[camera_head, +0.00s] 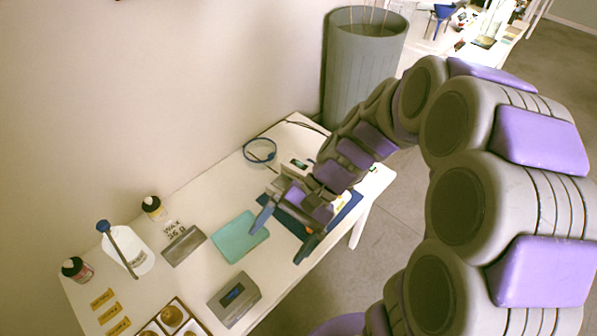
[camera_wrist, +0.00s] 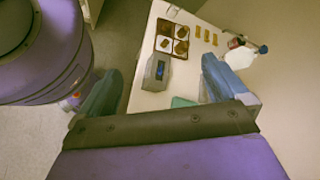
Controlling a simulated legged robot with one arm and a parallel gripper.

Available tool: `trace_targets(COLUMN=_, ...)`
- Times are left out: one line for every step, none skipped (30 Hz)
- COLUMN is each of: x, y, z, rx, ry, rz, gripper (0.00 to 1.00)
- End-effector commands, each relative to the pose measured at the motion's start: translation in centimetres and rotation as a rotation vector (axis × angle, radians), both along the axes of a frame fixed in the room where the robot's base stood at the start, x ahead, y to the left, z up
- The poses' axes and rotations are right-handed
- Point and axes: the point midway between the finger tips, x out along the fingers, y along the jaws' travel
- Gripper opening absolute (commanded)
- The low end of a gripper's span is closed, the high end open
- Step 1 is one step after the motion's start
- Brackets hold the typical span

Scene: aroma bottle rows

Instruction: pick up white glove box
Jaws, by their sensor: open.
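A teal flat item (camera_head: 240,238) lies between box and gripper. A grey label stand (camera_head: 184,246), a white bottle (camera_head: 128,252) and a compartment tray (camera_head: 172,318) stand left. A blue mat (camera_head: 345,218) lies under my arm. A wall borders the white table (camera_head: 215,210).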

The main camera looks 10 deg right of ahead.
Motion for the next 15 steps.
trace_targets(x=1.3, y=0.2, z=-0.3, rx=0.04, ry=0.032, rz=-0.041, gripper=1.0)
trace_targets(x=2.0, y=0.4, z=-0.4, rx=0.065, ry=0.048, rz=-0.064, gripper=1.0)
trace_targets(x=3.0, y=0.6, z=-0.6, rx=0.098, ry=0.074, rz=-0.097, gripper=1.0)
trace_targets(x=3.7, y=0.7, z=-0.8, rx=0.122, ry=0.089, rz=-0.123, gripper=1.0)
trace_targets(x=4.5, y=0.7, z=-0.9, rx=0.146, ry=0.106, rz=-0.148, gripper=1.0)
trace_targets(x=5.6, y=0.7, z=-1.2, rx=0.176, ry=0.129, rz=-0.184, gripper=1.0)
trace_targets(x=6.4, y=0.7, z=-1.4, rx=0.2, ry=0.144, rz=-0.21, gripper=1.0)
trace_targets(x=7.3, y=0.6, z=-1.6, rx=0.223, ry=0.159, rz=-0.237, gripper=1.0)
trace_targets(x=8.4, y=0.5, z=-1.9, rx=0.255, ry=0.182, rz=-0.275, gripper=1.0)
trace_targets(x=9.2, y=0.4, z=-2.2, rx=0.278, ry=0.197, rz=-0.303, gripper=1.0)
trace_targets(x=10.0, y=0.2, z=-2.4, rx=0.3, ry=0.213, rz=-0.33, gripper=1.0)
trace_targets(x=11.1, y=-0.1, z=-2.9, rx=0.33, ry=0.237, rz=-0.369, gripper=1.0)
trace_targets(x=11.9, y=-0.3, z=-3.2, rx=0.351, ry=0.252, rz=-0.398, gripper=1.0)
trace_targets(x=12.7, y=-0.6, z=-3.6, rx=0.372, ry=0.266, rz=-0.428, gripper=1.0)
trace_targets(x=13.9, y=-1.1, z=-4.2, rx=0.401, ry=0.286, rz=-0.468, gripper=1.0)
